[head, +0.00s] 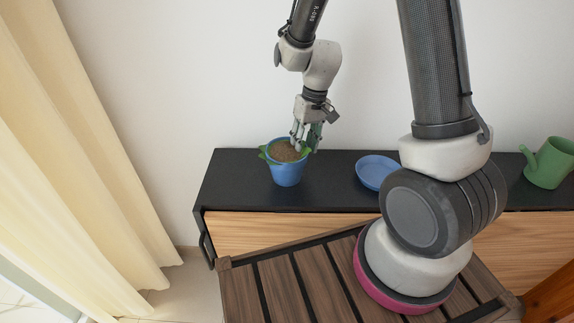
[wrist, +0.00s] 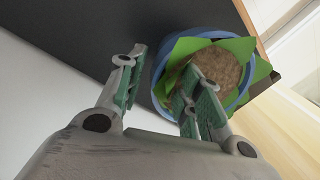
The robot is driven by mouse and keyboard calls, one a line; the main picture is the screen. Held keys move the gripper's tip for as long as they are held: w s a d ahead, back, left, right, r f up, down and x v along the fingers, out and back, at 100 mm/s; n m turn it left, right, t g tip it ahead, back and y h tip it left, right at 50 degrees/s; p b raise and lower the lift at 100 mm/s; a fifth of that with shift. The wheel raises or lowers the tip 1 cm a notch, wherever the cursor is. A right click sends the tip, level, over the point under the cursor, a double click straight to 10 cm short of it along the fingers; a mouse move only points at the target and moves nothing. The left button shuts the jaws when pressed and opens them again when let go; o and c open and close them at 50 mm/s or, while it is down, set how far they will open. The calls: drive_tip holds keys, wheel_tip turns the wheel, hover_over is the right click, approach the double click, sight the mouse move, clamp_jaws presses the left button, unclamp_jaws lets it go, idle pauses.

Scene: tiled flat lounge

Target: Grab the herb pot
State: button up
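The herb pot (head: 287,174) is a blue pot with brown soil and green leaves at its rim. It stands upright on the left part of a black cabinet top (head: 330,191). My gripper (head: 306,140) is over the pot's right rim, pointing down. In the wrist view the pot (wrist: 157,88) lies ahead. My gripper (wrist: 160,95) is open there, one finger over the soil and the other outside the rim, with the pot's wall between them. I cannot tell if either finger touches the pot.
A blue dish (head: 376,171) lies on the cabinet right of the pot. A green watering can (head: 551,163) stands at the far right. A white wall (head: 170,80) is close behind. A cream curtain (head: 80,150) hangs at the left.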

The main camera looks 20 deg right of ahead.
drive_tip(key=shift+f, duration=0.4)
clamp_jaws()
